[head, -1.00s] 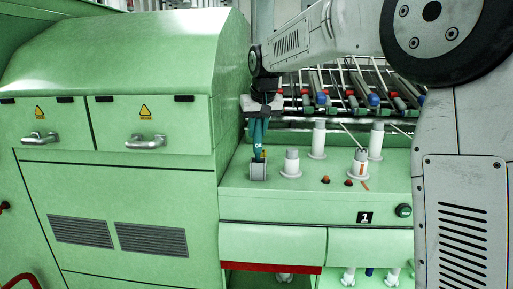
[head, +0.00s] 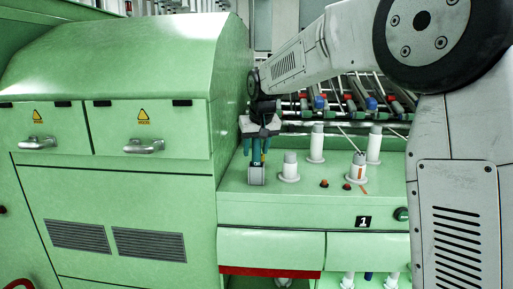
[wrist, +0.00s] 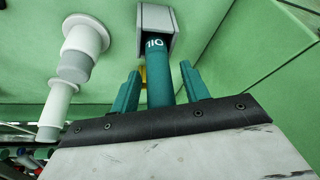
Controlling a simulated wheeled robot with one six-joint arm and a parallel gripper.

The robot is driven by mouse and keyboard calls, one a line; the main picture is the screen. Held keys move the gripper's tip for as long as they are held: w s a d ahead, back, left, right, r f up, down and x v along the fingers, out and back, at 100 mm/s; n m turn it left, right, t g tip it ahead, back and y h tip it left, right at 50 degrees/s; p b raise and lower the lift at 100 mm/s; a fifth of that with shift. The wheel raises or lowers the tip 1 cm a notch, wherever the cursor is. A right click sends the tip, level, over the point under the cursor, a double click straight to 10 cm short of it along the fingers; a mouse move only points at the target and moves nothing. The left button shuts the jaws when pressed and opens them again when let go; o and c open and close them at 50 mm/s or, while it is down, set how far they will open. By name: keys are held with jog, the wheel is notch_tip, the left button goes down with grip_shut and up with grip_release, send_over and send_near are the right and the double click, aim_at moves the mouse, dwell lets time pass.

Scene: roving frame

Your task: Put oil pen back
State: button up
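The oil pen (head: 256,157) is teal with white lettering and stands upright in a small grey square holder (head: 257,177) on the green machine ledge. In the wrist view the pen (wrist: 158,75) has its lower end inside the grey holder (wrist: 156,18). My gripper (head: 256,149) is above the holder with its teal fingers spread on either side of the pen. In the wrist view a gap shows between the pen and each finger of my gripper (wrist: 160,72), so it is open and not clamping the pen. The pen's upper end is hidden by the gripper body.
White cylindrical posts (head: 289,167) stand on the ledge to the right of the holder. A white bottle-like item with an orange mark (head: 358,167) and small knobs (head: 323,183) are further right. The large green cabinet (head: 120,185) rises close on the left. Rollers and rods lie behind.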

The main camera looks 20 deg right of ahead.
jog(key=v, duration=1.2)
jog(key=s+d+f+g, duration=0.1)
jog(key=s+f, duration=0.5)
jog(key=s, duration=0.7)
jog(key=s+d+f+g, duration=0.1)
jog(key=s+f, duration=0.4)
jog(key=s, duration=0.8)
jog(key=s+d+f+g, duration=0.1)
jog(key=s+f, duration=0.5)
jog(key=s, duration=0.7)
jog(key=shift+s+f, duration=0.3)
jog(key=shift+f, duration=0.05)
jog(key=shift+c, duration=0.4)
